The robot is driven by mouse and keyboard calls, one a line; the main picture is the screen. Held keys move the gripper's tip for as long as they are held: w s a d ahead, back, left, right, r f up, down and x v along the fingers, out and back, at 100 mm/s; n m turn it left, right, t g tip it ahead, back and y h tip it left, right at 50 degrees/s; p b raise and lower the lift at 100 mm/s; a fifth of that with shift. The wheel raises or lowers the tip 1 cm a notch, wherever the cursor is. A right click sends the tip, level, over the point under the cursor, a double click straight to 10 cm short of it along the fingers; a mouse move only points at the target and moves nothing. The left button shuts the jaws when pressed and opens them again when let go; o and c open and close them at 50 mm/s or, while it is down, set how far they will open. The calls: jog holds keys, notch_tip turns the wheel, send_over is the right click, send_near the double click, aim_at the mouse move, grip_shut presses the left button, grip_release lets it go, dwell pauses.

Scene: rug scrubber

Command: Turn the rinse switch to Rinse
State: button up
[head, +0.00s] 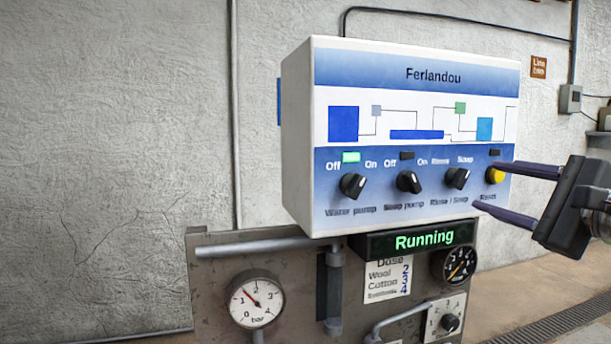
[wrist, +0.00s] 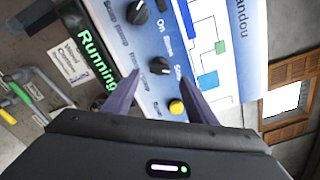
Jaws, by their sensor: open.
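The rinse switch (head: 457,178) is a black knob labelled Rinse / Soap on the white and blue Ferlandou panel (head: 330,220). Rinse is marked at its upper left, Soap at its upper right. Its pointer seems to lean to the upper right, toward Soap. My gripper (head: 487,186) is open and empty at the right of the panel, its fingers pointing left toward the switch. In the wrist view, the switch (wrist: 160,66) shows between and just beyond the fingertips (wrist: 160,79). The gap between fingers and knob is hard to judge.
A yellow Reset button (head: 495,174) sits right of the switch, close to the upper finger. The soap pump knob (head: 409,182) and water pump knob (head: 352,185) are to its left. A Running display (head: 419,239), gauges and pipes lie below the panel.

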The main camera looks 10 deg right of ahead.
aim_at(462, 180)
jog(key=shift+w+a, duration=0.15)
jog(key=shift+w, duration=1.05)
jog(key=shift+w+a, duration=0.2)
jog(key=shift+w, duration=1)
jog(key=shift+w+a, duration=0.15)
jog(key=shift+w, duration=1.05)
jog(key=shift+a+f, duration=0.1)
jog(key=c, duration=1.1)
